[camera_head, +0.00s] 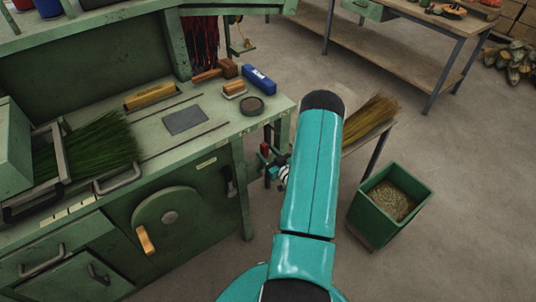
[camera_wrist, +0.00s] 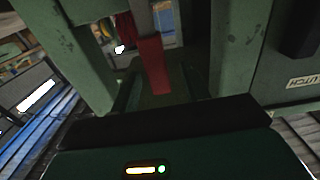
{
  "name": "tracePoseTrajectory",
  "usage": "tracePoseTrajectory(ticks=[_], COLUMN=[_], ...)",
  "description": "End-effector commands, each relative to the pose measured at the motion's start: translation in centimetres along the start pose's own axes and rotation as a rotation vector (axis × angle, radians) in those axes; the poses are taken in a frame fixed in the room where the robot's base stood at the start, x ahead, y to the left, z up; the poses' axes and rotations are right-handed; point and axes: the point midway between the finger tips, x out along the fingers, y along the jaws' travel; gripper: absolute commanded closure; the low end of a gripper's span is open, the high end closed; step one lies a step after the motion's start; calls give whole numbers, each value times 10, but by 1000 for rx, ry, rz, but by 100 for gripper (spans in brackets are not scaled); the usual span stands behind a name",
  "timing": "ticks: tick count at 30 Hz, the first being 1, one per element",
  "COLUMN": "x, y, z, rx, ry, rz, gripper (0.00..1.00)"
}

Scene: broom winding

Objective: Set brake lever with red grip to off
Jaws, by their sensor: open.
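The brake lever's red grip (camera_wrist: 153,66) hangs from a grey metal bar in the upper middle of the wrist view, between green frame posts. In the head view a small red part (camera_head: 265,149), likely this grip, shows beside the bench's right end, left of my arm. My gripper (camera_wrist: 165,120) shows as a dark body along the bottom of the wrist view, with the red grip ahead of it and apparently apart. It is open and holds nothing that I can see. In the head view my teal arm hides most of the gripper.
The green bench (camera_head: 185,120) stands left, with a round plate with a wooden handle (camera_head: 147,240) on its front. A green bin (camera_head: 388,203) stands right, below a straw bundle (camera_head: 370,115). Green posts closely flank the lever.

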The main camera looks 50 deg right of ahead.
Motion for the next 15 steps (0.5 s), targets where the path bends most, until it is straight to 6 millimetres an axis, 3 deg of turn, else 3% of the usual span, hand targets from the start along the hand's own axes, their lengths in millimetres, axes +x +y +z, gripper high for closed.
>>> tracePoseTrajectory(ticks=[7, 15], x=[-20, -79], y=[1, 1], z=[1, 1], rx=[1, 2], ry=[-3, -3], rz=[3, 3], gripper=[55, 55])
